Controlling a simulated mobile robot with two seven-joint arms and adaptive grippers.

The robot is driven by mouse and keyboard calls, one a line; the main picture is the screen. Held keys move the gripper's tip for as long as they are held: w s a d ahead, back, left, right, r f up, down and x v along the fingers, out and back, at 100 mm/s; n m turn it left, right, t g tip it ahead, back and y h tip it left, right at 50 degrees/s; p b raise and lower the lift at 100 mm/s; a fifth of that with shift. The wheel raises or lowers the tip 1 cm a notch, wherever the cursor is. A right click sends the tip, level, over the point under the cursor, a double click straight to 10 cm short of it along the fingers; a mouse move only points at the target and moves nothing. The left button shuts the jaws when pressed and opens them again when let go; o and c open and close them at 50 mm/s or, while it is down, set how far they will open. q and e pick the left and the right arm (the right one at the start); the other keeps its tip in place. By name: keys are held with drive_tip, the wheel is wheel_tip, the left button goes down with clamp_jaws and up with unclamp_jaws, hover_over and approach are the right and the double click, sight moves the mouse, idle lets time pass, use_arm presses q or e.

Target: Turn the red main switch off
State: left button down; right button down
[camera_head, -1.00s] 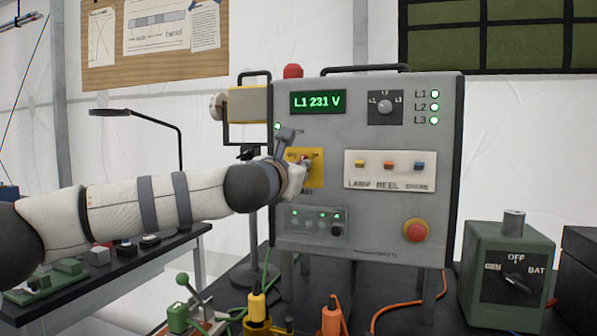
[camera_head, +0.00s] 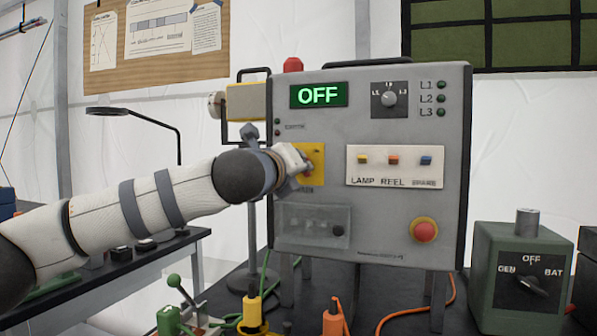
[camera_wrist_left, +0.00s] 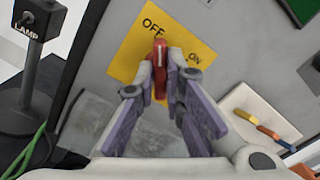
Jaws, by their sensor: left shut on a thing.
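The red main switch (camera_wrist_left: 159,62) sits on a yellow plate (camera_wrist_left: 133,40) marked OFF and ON. In the left wrist view its handle points toward the OFF word. My left gripper (camera_wrist_left: 170,62) is shut on the red handle, a finger on each side. In the head view my left gripper (camera_head: 300,168) covers much of the yellow plate (camera_head: 317,155) on the grey panel (camera_head: 340,240). The panel's display (camera_head: 318,95) reads OFF, and the L1, L2 and L3 lamps (camera_head: 441,98) are dark. My right gripper is not in view.
A row of small coloured switches (camera_head: 395,165) and a red emergency button (camera_head: 425,230) are on the panel's right. A green selector box (camera_head: 525,275) stands to the right. A lamp switch post (camera_wrist_left: 28,80) stands beside the panel.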

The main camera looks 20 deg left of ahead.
use_arm(q)
drive_tip(key=shift+f+n+b, duration=0.2)
drive_tip(key=shift+n+b, duration=0.15)
drive_tip(key=shift+n, duration=0.45)
drive_tip(key=shift+r, duration=0.1)
drive_tip(key=c, duration=1.7)
unclamp_jaws()
drive_tip(key=s, duration=1.2)
drive_tip(key=shift+a, duration=0.15)
